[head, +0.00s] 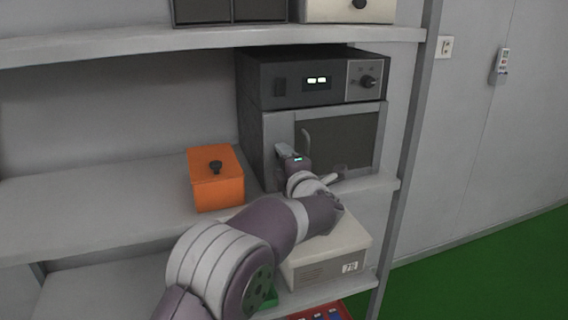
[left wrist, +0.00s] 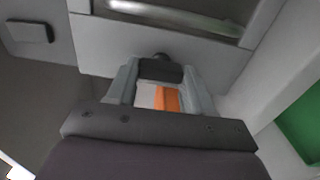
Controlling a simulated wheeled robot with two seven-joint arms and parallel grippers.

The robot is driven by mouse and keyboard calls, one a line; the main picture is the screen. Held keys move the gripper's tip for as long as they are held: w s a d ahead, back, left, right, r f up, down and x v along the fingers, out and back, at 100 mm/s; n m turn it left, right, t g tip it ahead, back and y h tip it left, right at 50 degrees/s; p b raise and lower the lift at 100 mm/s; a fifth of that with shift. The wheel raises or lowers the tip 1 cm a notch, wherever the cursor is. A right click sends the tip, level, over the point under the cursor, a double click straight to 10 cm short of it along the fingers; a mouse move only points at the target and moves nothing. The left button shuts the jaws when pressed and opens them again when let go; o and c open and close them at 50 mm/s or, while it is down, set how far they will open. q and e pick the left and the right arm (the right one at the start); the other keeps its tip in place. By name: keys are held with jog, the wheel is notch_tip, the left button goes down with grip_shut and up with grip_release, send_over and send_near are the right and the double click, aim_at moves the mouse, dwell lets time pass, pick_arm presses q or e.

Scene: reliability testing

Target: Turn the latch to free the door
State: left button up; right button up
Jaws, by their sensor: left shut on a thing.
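The grey oven-like unit (head: 310,85) stands on the middle shelf, with a dark-windowed door (head: 345,145) in its front. The door looks closed. A pale curved handle (head: 306,138) shows at the window's left side. My left gripper (head: 284,150) is at the door's left edge. In the left wrist view its two fingers (left wrist: 158,82) are closed around a small dark latch (left wrist: 160,70) on the pale front. The latch's exact angle is partly hidden by the fingers, and in the head view the gripper hides it. My right gripper is not in view.
An orange box (head: 216,180) with a black knob stands left of the unit. A pale box (head: 330,250) sits on the shelf below, behind my arm. A shelf post (head: 408,140) stands close to the right. The middle shelf's left part is bare.

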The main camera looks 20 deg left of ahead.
pick_arm(q)
jog(key=o, duration=1)
jog(key=shift+o, duration=0.2)
jog(key=v, duration=1.2)
jog(key=shift+s+d, duration=0.2)
jog(key=shift+s, duration=0.1)
